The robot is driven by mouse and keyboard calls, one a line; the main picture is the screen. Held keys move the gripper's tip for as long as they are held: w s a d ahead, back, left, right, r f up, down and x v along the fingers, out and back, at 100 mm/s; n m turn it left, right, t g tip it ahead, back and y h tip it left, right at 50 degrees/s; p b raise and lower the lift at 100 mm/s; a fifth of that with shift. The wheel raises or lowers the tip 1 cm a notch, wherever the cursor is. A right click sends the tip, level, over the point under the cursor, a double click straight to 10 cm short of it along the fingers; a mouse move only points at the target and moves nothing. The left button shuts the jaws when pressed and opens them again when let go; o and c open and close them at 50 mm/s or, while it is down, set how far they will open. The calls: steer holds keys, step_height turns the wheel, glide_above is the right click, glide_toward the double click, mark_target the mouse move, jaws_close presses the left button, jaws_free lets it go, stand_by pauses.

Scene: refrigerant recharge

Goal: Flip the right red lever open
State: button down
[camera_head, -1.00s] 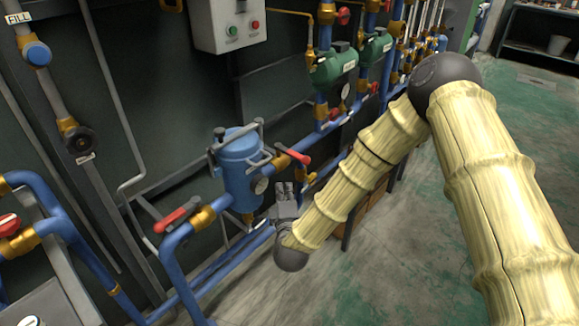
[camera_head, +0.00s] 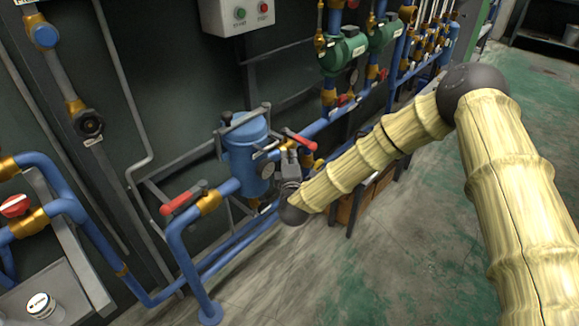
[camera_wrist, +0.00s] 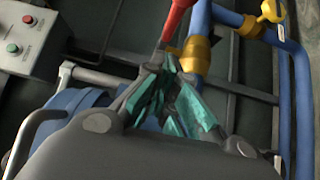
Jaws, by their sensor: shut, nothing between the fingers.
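The right red lever (camera_head: 300,140) sits on a brass valve just right of the blue canister (camera_head: 247,160) and slants down to the right. My gripper (camera_head: 289,155) is just below and beside this lever, in front of the canister's right side. In the wrist view a red lever handle (camera_wrist: 178,18) shows at the top, just beyond the tips of my gripper (camera_wrist: 165,66). The fingers with green pads are together, with nothing seen between them. I cannot tell whether they touch the lever. The left red lever (camera_head: 182,201) is on the lower pipe at left.
Blue pipes (camera_head: 185,260) run close around the canister, with a grey metal frame (camera_head: 150,190) behind. Green valve bodies (camera_head: 343,50) and a control box (camera_head: 238,16) are on the wall. Open floor (camera_head: 400,240) lies to the right.

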mark_target(296, 140)
steer(key=shift+w+d, duration=0.4)
steer(key=shift+w, duration=0.3)
steer(key=shift+w+d, duration=0.35)
steer(key=shift+w, duration=0.4)
steer(key=shift+w+d, duration=0.4)
steer(key=shift+w, duration=0.3)
